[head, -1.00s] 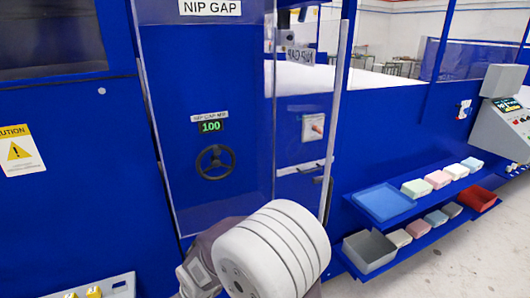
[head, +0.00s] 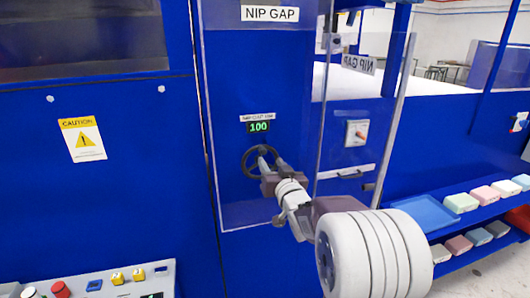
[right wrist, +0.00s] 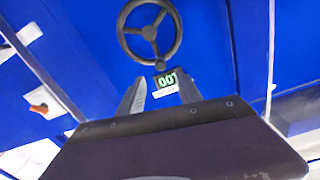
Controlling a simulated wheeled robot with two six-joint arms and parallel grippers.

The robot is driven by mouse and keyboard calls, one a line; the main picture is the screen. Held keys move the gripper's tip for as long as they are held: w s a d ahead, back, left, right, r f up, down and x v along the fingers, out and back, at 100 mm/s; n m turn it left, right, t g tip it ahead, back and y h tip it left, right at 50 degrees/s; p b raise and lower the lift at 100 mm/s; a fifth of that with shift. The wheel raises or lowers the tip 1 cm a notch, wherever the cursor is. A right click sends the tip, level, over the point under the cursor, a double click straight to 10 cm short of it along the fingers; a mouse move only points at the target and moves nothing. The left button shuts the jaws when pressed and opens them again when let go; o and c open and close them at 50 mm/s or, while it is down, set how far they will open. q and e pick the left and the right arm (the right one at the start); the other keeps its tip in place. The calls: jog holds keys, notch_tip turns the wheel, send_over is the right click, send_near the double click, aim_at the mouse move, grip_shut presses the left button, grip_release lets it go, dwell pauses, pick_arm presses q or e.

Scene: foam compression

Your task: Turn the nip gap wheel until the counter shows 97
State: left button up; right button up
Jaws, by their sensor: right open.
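The nip gap wheel (head: 248,164) is a dark three-spoke handwheel on the blue machine wall, partly hidden behind my right gripper in the head view. It shows whole in the right wrist view (right wrist: 176,38), upside down. The green counter (head: 258,127) above it reads 100; the right wrist view shows part of it (right wrist: 166,81) between the fingers. My right gripper (head: 272,159) is open and empty, its fingers pointing at the wall by the wheel. In the right wrist view its fingertips (right wrist: 160,78) appear apart from the rim. My left gripper is out of view.
A clear panel (head: 352,110) with a handle and a reversed NIP GAP label stands to the right of the wheel, close to my right arm. A red switch (head: 357,133) shows through it. Shelves with a blue tray (head: 425,214) and foam blocks are at right. A button console (head: 110,282) is lower left.

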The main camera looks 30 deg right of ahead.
aim_at(264, 153)
jog(key=p+x, duration=0.2)
jog(key=x, duration=0.7)
jog(key=shift+p, duration=0.4)
jog(key=shift+a, duration=0.1)
jog(key=shift+f, duration=0.1)
grip_shut()
dwell(0.5)
